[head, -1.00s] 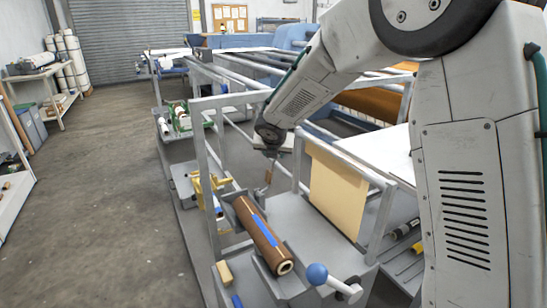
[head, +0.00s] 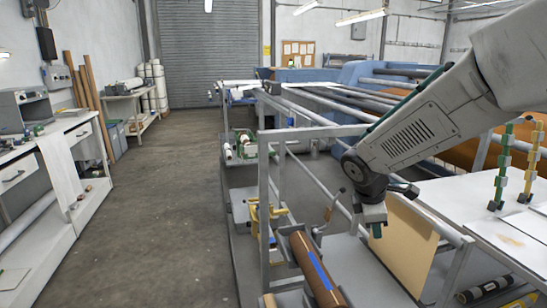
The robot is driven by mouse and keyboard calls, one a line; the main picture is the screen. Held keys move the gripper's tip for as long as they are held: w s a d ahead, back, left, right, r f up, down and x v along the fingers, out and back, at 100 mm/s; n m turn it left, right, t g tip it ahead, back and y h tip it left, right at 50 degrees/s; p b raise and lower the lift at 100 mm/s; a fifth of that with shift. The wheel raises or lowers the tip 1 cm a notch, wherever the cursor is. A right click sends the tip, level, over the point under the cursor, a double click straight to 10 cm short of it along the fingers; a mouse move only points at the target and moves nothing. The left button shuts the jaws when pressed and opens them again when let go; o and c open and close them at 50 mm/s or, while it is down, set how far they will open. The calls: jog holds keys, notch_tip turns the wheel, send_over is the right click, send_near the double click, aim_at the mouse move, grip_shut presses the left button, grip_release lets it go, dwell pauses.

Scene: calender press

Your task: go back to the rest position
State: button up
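My gripper (head: 373,222) hangs at the end of my arm in the head view, right of the middle, pointing down. It is above the grey bench of the press frame, in front of a tan sheet (head: 402,245). Its fingers are small and dark here, and I cannot see whether they are apart or together. I see nothing clearly held. A brown roll with a blue stripe (head: 317,270) lies on the bench below and left of the gripper, apart from it.
A grey metal frame (head: 262,200) stands left of my arm. A yellow clamp (head: 257,213) is beside it. White tables with green and yellow pieces (head: 502,165) are at right. The floor aisle (head: 165,225) at left is clear, with a white workbench (head: 75,122) beyond it.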

jog(key=s+r+m+y, duration=0.2)
jog(key=s+m, duration=0.5)
jog(key=s, duration=0.8)
jog(key=s+r+m+g+y, duration=0.1)
jog(key=s+r+m, duration=0.4)
jog(key=s, duration=1.1)
jog(key=m+y, duration=0.1)
jog(key=m, duration=0.2)
jog(key=shift+d+r+m+g, duration=0.3)
jog(key=shift+d, duration=0.05)
